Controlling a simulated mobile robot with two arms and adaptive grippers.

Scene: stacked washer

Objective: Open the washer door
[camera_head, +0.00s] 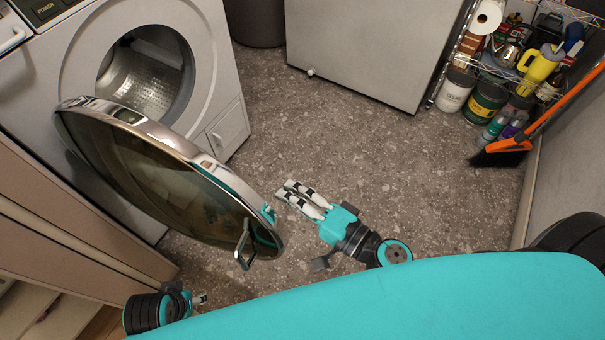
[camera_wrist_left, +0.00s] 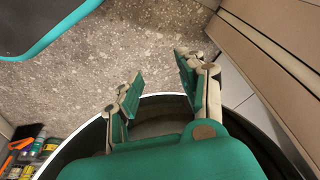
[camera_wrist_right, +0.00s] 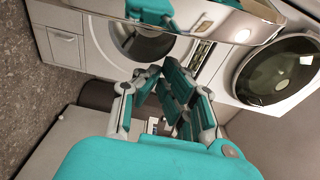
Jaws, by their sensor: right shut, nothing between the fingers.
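The washer (camera_head: 205,45) stands at the upper left with its round drum opening (camera_head: 150,75) uncovered. Its round washer door (camera_head: 165,165), with chrome rim and dark glass, is swung far out toward me. A handle (camera_head: 243,245) is on the door's near edge. My right gripper (camera_head: 285,190) is shut and empty, just right of the door's rim; it also shows in the right wrist view (camera_wrist_right: 158,75). My left gripper (camera_head: 204,298) is low, near the door's bottom edge and mostly hidden by my body. Its fingers are apart and empty in the left wrist view (camera_wrist_left: 155,68).
A beige cabinet (camera_head: 70,225) is close on the left. A wire shelf (camera_head: 490,70) with bottles and cans and an orange broom (camera_head: 550,115) stand at the right. A white appliance (camera_head: 370,50) is at the back. The middle floor is clear.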

